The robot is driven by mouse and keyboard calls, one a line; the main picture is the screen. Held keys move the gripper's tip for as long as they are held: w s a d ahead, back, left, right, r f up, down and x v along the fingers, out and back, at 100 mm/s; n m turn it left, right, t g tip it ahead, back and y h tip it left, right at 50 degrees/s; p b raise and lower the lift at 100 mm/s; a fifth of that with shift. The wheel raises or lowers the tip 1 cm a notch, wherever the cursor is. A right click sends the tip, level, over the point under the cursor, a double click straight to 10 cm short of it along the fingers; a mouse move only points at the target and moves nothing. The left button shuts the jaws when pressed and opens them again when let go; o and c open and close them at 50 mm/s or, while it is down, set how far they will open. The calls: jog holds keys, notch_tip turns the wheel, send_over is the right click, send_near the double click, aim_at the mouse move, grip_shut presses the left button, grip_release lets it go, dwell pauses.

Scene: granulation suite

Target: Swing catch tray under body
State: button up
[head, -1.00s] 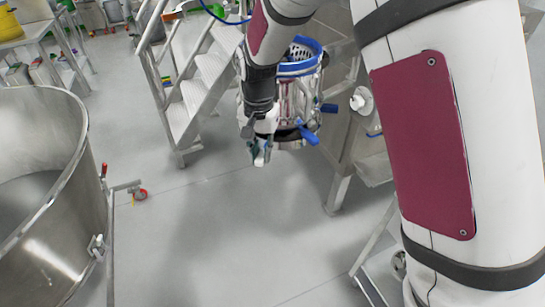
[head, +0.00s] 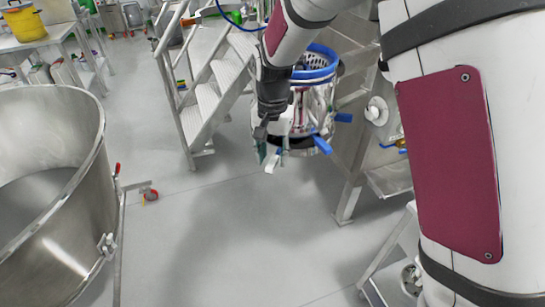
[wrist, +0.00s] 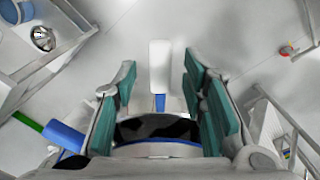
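The metal body (head: 318,100) has a perforated inside and a blue top ring (head: 322,62). It stands beyond and right of my gripper (head: 268,148) in the head view, with blue handles (head: 322,144) low on its side. In the wrist view my gripper (wrist: 160,80) is open, its teal-padded fingers apart. A dark round part with a blue edge (wrist: 152,128), possibly the catch tray, shows between the finger bases. A white tab on a blue stub (wrist: 160,66) lies ahead between the fingers. I cannot tell whether anything touches it. My arm partly hides the body.
A large steel bowl on a wheeled frame (head: 95,165) stands at the left. Metal steps (head: 200,98) rise behind my gripper, and a metal frame (head: 345,200) stands at the right. The grey floor (head: 235,235) between them is clear.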

notch_tip(320, 180, up, 11)
jog(key=shift+f, duration=0.15)
dwell(0.4)
jog(key=s+d+r+n+t, duration=0.2)
jog(key=s+d+r, duration=0.8)
jog(key=s+d, duration=0.2)
jog(key=s+d+n+t, duration=0.2)
jog(key=s+d, duration=0.5)
jog(key=s, duration=0.6)
jog(key=shift+s+d+f+t, duration=0.2)
jog(key=shift+f+t, duration=0.15)
jog(key=shift+t, duration=0.25)
